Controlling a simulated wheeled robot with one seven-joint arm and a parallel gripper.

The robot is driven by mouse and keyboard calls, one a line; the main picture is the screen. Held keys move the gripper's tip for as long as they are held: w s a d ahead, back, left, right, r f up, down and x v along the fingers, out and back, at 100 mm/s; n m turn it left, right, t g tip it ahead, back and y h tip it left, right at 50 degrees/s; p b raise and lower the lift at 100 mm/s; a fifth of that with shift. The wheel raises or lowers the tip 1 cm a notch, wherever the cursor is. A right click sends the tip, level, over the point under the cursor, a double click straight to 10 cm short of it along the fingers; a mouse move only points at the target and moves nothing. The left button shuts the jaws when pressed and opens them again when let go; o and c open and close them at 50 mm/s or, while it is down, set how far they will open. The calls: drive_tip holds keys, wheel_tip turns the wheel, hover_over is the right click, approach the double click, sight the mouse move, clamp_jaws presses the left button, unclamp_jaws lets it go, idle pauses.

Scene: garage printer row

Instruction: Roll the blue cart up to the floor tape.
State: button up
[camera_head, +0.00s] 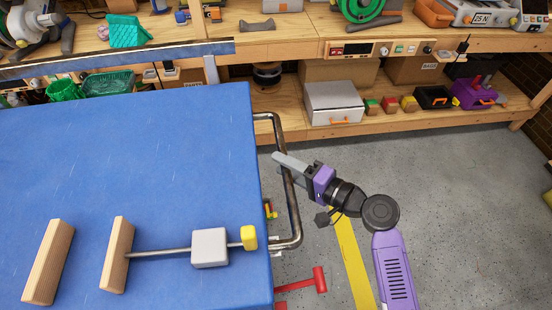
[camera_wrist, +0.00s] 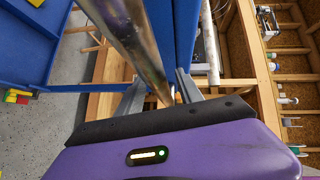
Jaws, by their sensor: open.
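The blue cart (camera_head: 130,150) fills the left of the head view, with a bent metal handle (camera_head: 290,200) along its right side. My gripper (camera_head: 291,163) is at that handle, reaching in from the right. In the wrist view the handle bar (camera_wrist: 135,45) runs down between the two fingers of my open gripper (camera_wrist: 158,95). I cannot tell whether either finger touches the bar. The yellow floor tape (camera_head: 352,262) is a strip on the floor to the right of the cart, partly hidden behind my arm.
Wooden blocks (camera_head: 47,262) and a rod with a grey block (camera_head: 210,248) lie on the cart top. A wooden workbench (camera_head: 290,55) with loaded shelves stands behind. A red mallet (camera_head: 320,280) lies beside the cart. The grey floor at right is mostly clear.

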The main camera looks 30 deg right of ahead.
drive_tip(key=shift+x, duration=1.45)
drive_tip(key=shift+c, duration=0.4)
clamp_jaws()
drive_tip(key=shift+f, duration=0.1)
